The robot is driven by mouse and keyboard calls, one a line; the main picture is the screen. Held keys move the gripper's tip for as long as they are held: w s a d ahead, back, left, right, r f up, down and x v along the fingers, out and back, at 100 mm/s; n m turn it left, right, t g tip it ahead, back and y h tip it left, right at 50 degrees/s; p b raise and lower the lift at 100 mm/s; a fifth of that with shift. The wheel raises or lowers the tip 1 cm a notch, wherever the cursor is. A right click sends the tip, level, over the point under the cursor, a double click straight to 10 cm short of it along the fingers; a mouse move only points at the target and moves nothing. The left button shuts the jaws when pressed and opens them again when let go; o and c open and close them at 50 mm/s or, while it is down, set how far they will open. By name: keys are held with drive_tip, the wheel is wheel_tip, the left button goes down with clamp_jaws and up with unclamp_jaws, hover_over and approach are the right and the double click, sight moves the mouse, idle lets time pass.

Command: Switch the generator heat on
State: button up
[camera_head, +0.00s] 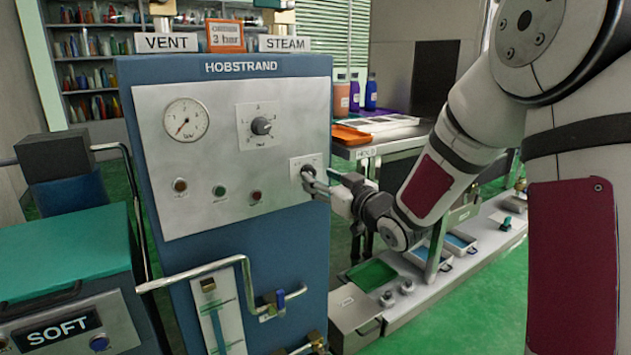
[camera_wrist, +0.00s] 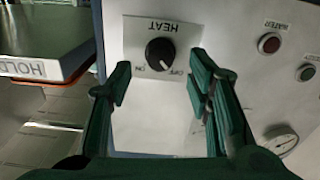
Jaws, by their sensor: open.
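The generator is a blue cabinet marked HOBSTRAND with a pale front panel (camera_head: 220,205). Its black heat knob (camera_wrist: 160,54) sits on a white plate marked HEAT, upside down in the wrist view, with OFF and ON labels. A small white mark on the knob appears nearer the OFF label. In the head view the knob (camera_head: 308,171) is at the panel's right side, partly hidden by my gripper (camera_head: 316,186). In the wrist view my gripper (camera_wrist: 161,75) is open, its green fingers on either side of the knob with gaps between. I cannot tell how far the tips are from the panel.
The panel also carries a gauge (camera_head: 186,119), another knob (camera_head: 261,126) and several small round lamps or buttons. A bent pipe (camera_head: 205,270) runs below. A table (camera_head: 400,140) marked HOLD stands behind my arm; a low bench (camera_head: 440,265) with trays is at the right.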

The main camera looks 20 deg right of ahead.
sight(312, 174)
drive_tip(key=shift+b+x, duration=0.3)
drive_tip(key=shift+x, duration=1.35)
clamp_jaws()
